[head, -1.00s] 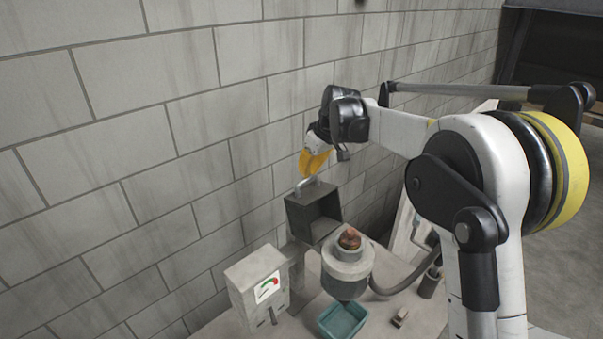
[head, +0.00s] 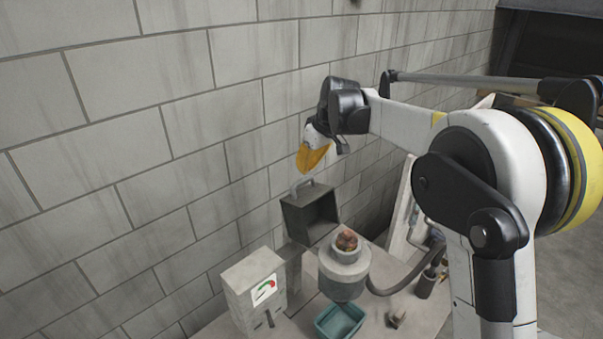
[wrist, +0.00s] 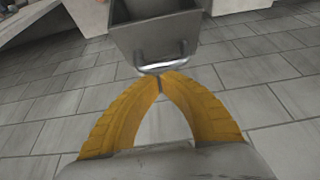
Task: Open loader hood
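The loader hood (head: 309,215) is a dark grey metal box with its hollow side facing the camera. It stands tipped up behind the round grey loader mouth (head: 344,262), which is uncovered. Its bar handle (head: 304,187) is at the top edge; in the wrist view the handle (wrist: 162,66) lies just beyond my fingertips. My gripper (head: 302,172) has yellow fingers and is just above the handle, with a small gap in the head view. In the wrist view the fingertips (wrist: 158,78) meet, with nothing seen between them.
Reddish-brown lumps (head: 347,240) sit in the loader mouth. A block wall (head: 180,140) runs close behind. A dark cup (head: 427,284) is at right.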

